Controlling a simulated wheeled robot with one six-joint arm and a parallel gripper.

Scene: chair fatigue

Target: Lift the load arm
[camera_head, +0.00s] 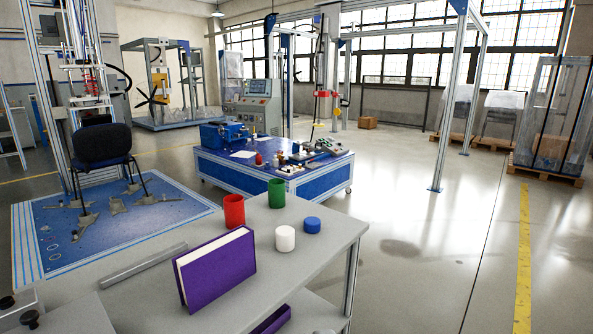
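A chair test rig stands at the left, with tall metal posts (57,125) on a blue base plate (75,245). A dark office chair (103,148) stands on the plate, its feet among several metal clamps. Above and behind the chair hangs a mechanism with rods and red parts (92,78), which may be the load arm. I cannot tell for certain which part is the load arm, nor whether it touches the chair. My gripper is not in view.
A grey table in front (325,235) holds a purple book (217,268), red cup (234,211), green cup (277,193), white cylinder (285,238) and blue lid (312,225). A blue workbench (230,170) stands behind. Open floor (420,255) lies to the right.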

